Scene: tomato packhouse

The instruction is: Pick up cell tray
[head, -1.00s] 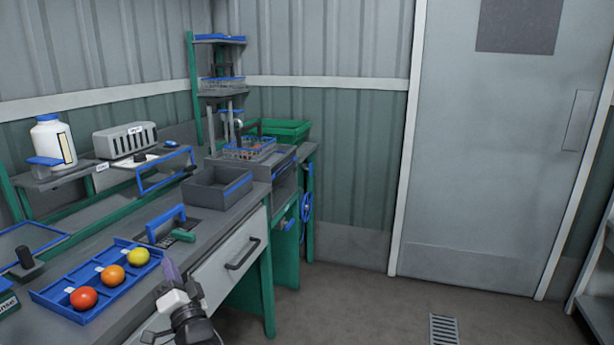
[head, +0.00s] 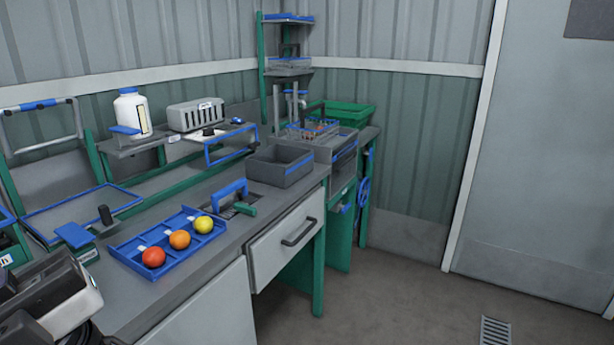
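A blue tray with low dividers (head: 127,252), which fits the name cell tray, lies flat on the grey bench at the lower left. It holds a red tomato (head: 153,257), an orange one (head: 180,239) and a yellow one (head: 204,224), in a row with small white labels beside them. Dark and light grey parts of my arm fill the lower left corner, left of the tray and apart from it in the picture. The fingertips of my gripper do not show, so its opening is hidden.
Behind the tray are a blue-handled tool (head: 231,191) and an open grey bin (head: 284,167). Floor (head: 400,290) is clear right of the bench.

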